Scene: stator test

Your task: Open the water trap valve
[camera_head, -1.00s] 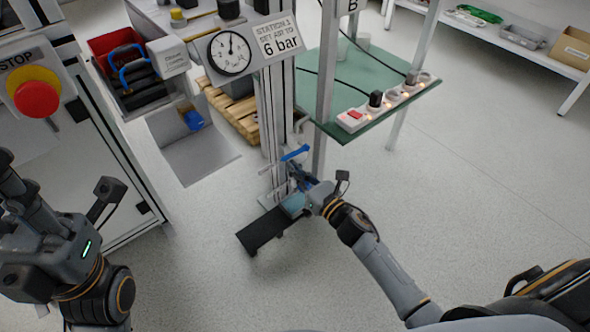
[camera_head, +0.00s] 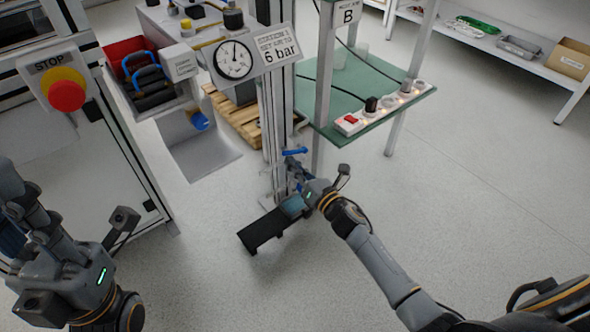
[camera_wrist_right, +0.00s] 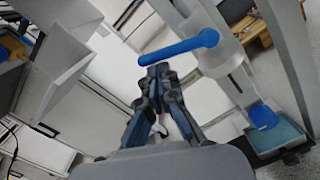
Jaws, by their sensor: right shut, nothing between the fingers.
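The valve's blue lever (camera_head: 294,151) shows low on the metal post, below the gauge. In the right wrist view the blue lever (camera_wrist_right: 180,47) lies nearly level across, its rounded end at the right by a pale cylindrical body (camera_wrist_right: 215,55). My right gripper (camera_head: 296,172) is just below the lever. In the right wrist view its fingertips (camera_wrist_right: 158,72) are together and empty, close under the lever's left half; contact cannot be told. My left gripper (camera_head: 15,235) is at the lower left edge, partly cut off, away from the valve.
A gauge (camera_head: 234,60) and a 6 bar sign (camera_head: 278,48) are above. A green table (camera_head: 372,112) with a power strip stands right of the post. A black tray-like part (camera_head: 262,230) is below my right gripper. Open floor lies to the right.

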